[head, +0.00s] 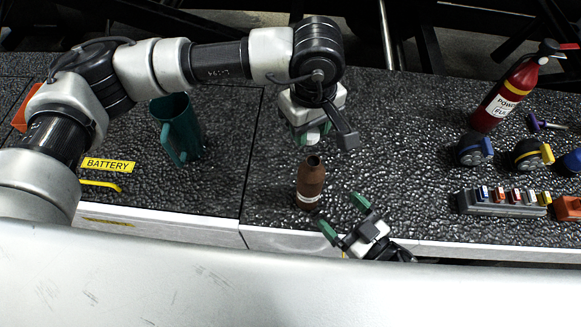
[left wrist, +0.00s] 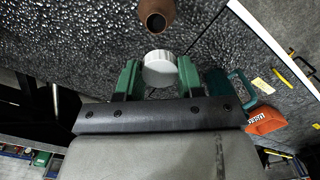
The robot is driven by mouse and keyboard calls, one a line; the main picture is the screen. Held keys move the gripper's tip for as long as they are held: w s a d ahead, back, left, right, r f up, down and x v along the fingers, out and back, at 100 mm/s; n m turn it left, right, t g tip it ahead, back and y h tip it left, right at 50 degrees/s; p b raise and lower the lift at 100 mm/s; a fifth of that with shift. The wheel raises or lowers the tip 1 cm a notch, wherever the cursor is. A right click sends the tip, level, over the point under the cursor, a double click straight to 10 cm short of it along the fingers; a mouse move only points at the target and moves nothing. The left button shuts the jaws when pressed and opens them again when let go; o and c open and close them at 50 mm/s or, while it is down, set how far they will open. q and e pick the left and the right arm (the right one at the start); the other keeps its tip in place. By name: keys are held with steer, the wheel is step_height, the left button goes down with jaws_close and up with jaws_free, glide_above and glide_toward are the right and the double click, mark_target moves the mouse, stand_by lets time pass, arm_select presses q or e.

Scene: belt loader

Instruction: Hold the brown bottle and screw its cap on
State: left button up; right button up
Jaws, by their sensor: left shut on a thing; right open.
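The brown bottle (head: 311,183) stands upright and uncapped on the dark bumpy surface near its front edge. Its open mouth shows in the left wrist view (left wrist: 156,21). My left gripper (head: 312,136) is above and behind the bottle, shut on a white cap (left wrist: 160,69) between its green fingertips. The cap is apart from the bottle mouth. My right gripper (head: 345,216) is open, its green fingertips pointing toward the bottle from the lower right. The bottle's lower part is close to these fingertips; I cannot tell if they touch it.
A teal jug (head: 181,130) stands left, near a yellow BATTERY label (head: 108,165). At right are a red fire extinguisher (head: 505,94), a purple-handled tool (head: 545,124), blue round parts (head: 473,150) and a grey rack (head: 500,208) with coloured pieces.

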mark_target(319, 189)
arm_select(q)
steer(key=shift+s+d+r, duration=0.2)
steer(key=shift+s+d, duration=0.3)
steer(key=shift+d, duration=0.05)
steer(key=shift+s+d+r, duration=0.15)
steer(key=shift+s+d, duration=0.35)
steer(key=shift+d, duration=0.05)
steer(key=shift+w+a+f, duration=0.15)
steer(key=shift+w+a, duration=0.3)
steer(key=shift+a, duration=0.1)
steer(key=shift+s+d, duration=0.15)
arm_select(e)
steer(key=x, duration=1)
steer(key=shift+w+a+r, duration=0.1)
steer(key=shift+w+r, duration=0.05)
steer(key=shift+r, duration=0.05)
steer(key=c, duration=1.4)
arm_select(q)
steer(key=shift+f, duration=2.45)
steer(key=shift+f, duration=0.1)
steer(key=shift+f, duration=0.75)
steer(key=shift+f, duration=0.6)
